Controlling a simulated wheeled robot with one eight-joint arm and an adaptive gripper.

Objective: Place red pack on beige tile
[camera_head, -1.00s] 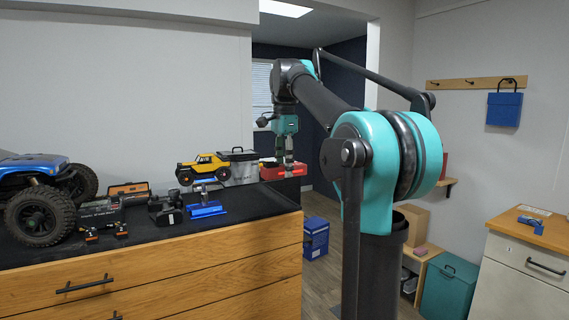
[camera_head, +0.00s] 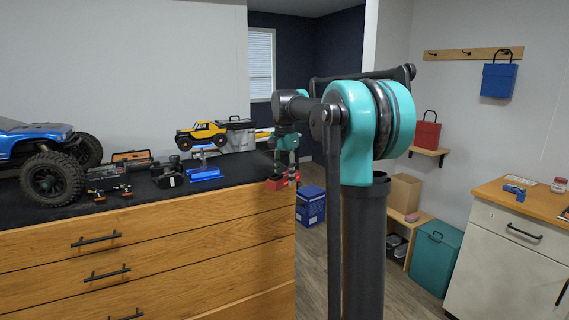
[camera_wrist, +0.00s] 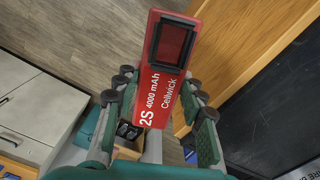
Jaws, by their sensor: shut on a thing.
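My gripper (camera_head: 284,168) is shut on the red pack (camera_head: 278,185), at the right end of the black-topped drawer unit. In the wrist view the red pack (camera_wrist: 160,104) sits between my gripper's fingers (camera_wrist: 158,88). It has white lettering, "2S 4000 mAh Cellwick", and a dark framed square at its far end. There the pack appears held over the floor, beside the wooden edge of the unit. I cannot make out a beige tile in either view.
The black top (camera_head: 225,170) holds a blue truck (camera_head: 35,150), a yellow truck (camera_head: 203,134) on a blue stand, and a grey case. A blue box (camera_head: 311,207) stands on the floor to the right. A wooden-topped cabinet (camera_head: 533,202) and a teal bin (camera_head: 436,255) stand farther right.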

